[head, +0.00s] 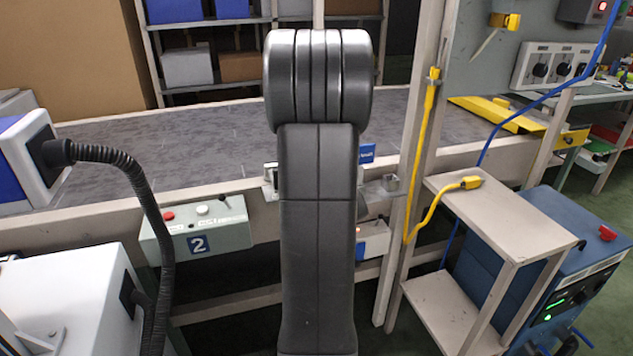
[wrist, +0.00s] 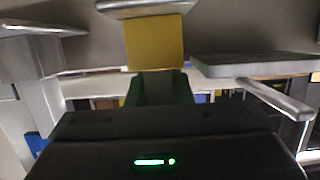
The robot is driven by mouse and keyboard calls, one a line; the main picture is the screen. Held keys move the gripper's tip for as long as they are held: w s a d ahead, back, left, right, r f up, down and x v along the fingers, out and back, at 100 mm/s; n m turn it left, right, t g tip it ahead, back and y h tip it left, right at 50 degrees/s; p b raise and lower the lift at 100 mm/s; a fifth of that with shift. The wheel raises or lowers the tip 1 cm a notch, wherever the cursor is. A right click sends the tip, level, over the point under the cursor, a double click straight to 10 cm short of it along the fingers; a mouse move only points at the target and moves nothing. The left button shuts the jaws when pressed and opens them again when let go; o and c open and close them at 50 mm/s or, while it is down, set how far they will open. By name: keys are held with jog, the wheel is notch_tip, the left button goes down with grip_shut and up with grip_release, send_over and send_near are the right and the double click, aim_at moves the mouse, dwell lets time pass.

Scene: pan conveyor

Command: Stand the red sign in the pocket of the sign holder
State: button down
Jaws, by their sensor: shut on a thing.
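My gripper (wrist: 158,88) shows in the wrist view with green fingers shut on the grey lower part of a sign. The sign's panel (wrist: 155,42) is upright above the fingers and looks yellow, not red; I see no red sign. A grey metal edge (wrist: 155,6) crosses the top of the panel; I cannot tell whether they touch. In the head view my arm hides the gripper and the sign. Small grey metal brackets (head: 385,189) stick out from the conveyor's front beside my arm. I cannot tell which part is the holder's pocket.
The grey conveyor belt (head: 200,150) runs behind my arm. A control box marked 2 (head: 198,230) hangs on its front. A small blue sign (head: 367,153) stands right of my arm. A post (head: 417,160) with a yellow cable and a shelf stand (head: 500,215) are further right.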

jog(key=c, duration=1.2)
grip_release()
jog(key=p+v, duration=0.2)
jog(key=v, duration=1.2)
jog(key=shift+w, duration=0.1)
jog(key=b+x, duration=0.1)
jog(key=x, duration=1.3)
jog(key=shift+b, duration=0.35)
jog(key=shift+r+p, duration=0.3)
jog(key=shift+r, duration=0.1)
